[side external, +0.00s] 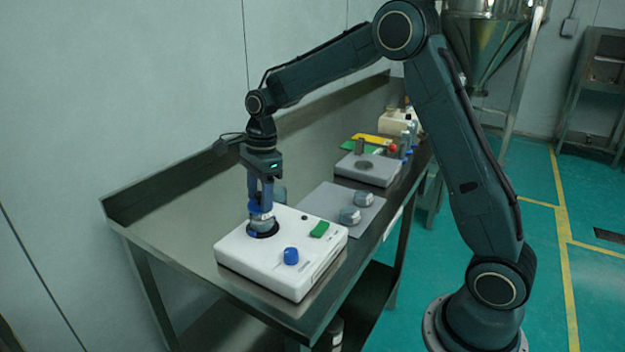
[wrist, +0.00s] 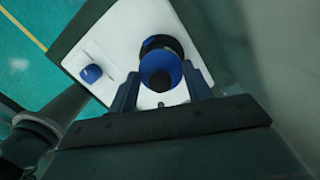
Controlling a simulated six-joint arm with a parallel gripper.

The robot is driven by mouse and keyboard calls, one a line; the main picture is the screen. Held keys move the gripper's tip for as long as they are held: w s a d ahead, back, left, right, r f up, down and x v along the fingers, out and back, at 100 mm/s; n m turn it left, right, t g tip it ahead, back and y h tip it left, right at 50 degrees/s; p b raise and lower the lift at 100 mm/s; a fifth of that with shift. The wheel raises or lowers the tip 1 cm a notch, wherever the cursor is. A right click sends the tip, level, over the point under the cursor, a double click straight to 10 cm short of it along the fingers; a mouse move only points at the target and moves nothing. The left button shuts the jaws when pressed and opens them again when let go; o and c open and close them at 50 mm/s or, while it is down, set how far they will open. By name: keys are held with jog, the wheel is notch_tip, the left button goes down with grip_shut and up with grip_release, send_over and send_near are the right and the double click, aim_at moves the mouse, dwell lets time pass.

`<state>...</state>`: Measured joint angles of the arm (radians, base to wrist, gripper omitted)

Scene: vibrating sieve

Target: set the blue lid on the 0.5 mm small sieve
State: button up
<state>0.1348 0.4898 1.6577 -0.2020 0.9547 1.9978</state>
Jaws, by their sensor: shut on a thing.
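The blue lid (wrist: 160,66) is between the fingers of my gripper (wrist: 160,92), which is shut on it. In the side view my gripper (side external: 261,203) points straight down over the white shaker (side external: 232,252), with the blue lid (side external: 256,208) at its fingertips. A small grey sieve (side external: 262,223) is directly under the lid, above the black round seat (side external: 264,234). I cannot tell whether lid and sieve touch. The sieve's size marking is not readable. In the wrist view the black seat (wrist: 176,45) shows just beyond the lid.
The shaker has a blue knob (side external: 291,256) and a green switch (side external: 320,230). A grey device (side external: 367,170) and several small items stand farther back. A raised steel wall borders the bench.

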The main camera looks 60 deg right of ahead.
jog(key=o, duration=1)
jog(key=shift+f, duration=0.1)
jog(key=shift+r, duration=0.2)
jog(key=r, duration=0.4)
jog(key=d+r, duration=0.1)
jog(key=r, duration=0.6)
jog(key=shift+s+d+r, duration=0.15)
jog(key=shift+s+r, duration=0.1)
jog(key=shift+r, duration=0.15)
